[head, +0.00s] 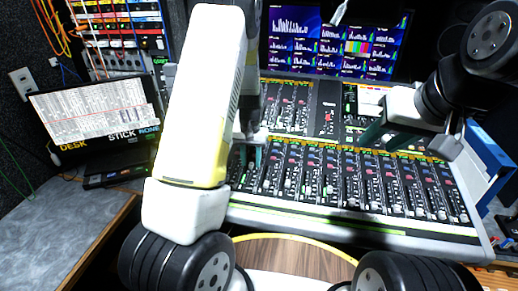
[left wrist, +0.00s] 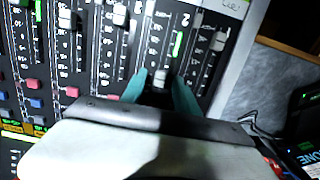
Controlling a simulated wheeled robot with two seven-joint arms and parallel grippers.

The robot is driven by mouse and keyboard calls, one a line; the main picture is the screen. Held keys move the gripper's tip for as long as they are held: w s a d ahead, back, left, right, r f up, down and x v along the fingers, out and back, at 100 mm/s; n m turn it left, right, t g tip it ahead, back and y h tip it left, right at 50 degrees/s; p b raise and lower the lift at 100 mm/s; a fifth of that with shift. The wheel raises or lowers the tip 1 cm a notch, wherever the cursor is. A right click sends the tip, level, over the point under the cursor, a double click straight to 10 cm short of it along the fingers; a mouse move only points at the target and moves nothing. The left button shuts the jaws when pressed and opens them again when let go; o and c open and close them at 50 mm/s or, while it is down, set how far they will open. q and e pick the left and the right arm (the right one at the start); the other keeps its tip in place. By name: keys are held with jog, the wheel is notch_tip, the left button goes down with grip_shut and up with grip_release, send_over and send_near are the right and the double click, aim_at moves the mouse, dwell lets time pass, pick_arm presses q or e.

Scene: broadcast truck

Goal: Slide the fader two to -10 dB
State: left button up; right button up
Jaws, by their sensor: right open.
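The mixing console (head: 360,237) carries rows of fader strips. In the left wrist view, a grey fader cap (left wrist: 161,76) sits in the strip beside a white "2" and lies between the two teal fingertips of my left gripper (left wrist: 160,84). The fingers stand apart with a gap on each side of the cap, so the gripper looks open. Scale marks run along the slot, but their numbers are too blurred to read. In the head view, my left gripper (head: 248,154) is over the console's left end, partly hidden by my arm. My right gripper (head: 395,135) is open above the right half.
Another fader cap (left wrist: 219,41) sits in the neighbouring strip near the console's edge. Monitors (head: 330,42) stand behind the console. A laptop (head: 95,115) is on the grey desk at left. Blue binders (head: 488,150) stand at right.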

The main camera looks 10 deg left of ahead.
pick_arm(q)
jog(key=shift+f, duration=0.25)
grip_shut()
dwell(1.4)
